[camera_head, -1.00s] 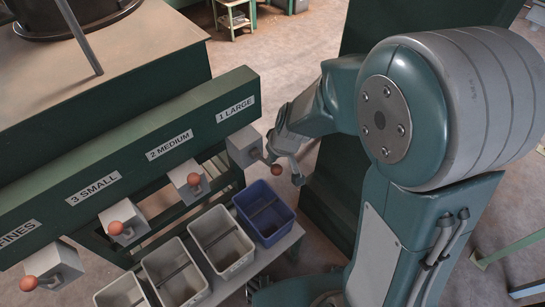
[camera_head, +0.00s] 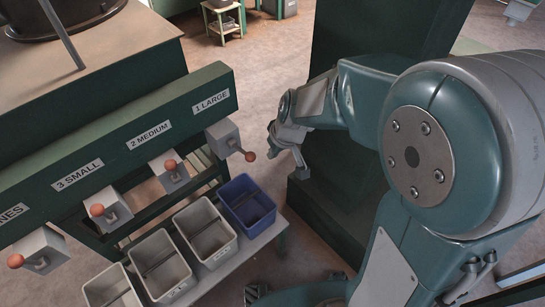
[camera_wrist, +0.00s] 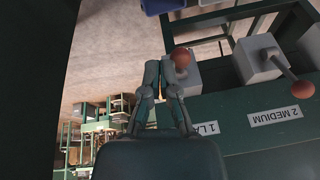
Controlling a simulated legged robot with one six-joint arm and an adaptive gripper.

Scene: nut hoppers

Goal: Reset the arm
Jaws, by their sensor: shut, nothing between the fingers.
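My gripper (camera_head: 301,172) is shut and empty at the end of my arm, in the head view right of the "1 LARGE" lever. A gap shows between it and the lever's red knob (camera_head: 249,156). In the wrist view my gripper's closed fingers (camera_wrist: 162,72) point up the picture. The same knob (camera_wrist: 182,57) appears just right of the fingertips there. My arm's large teal and grey links fill the right side of the head view.
A green beam carries labelled boxes with red-knobbed levers, such as "2 MEDIUM" (camera_head: 170,164) and "3 SMALL" (camera_head: 96,210). Below stand a blue bin (camera_head: 236,185) and grey bins (camera_head: 205,210) on a bench. A dark green column (camera_head: 325,215) stands close behind my arm.

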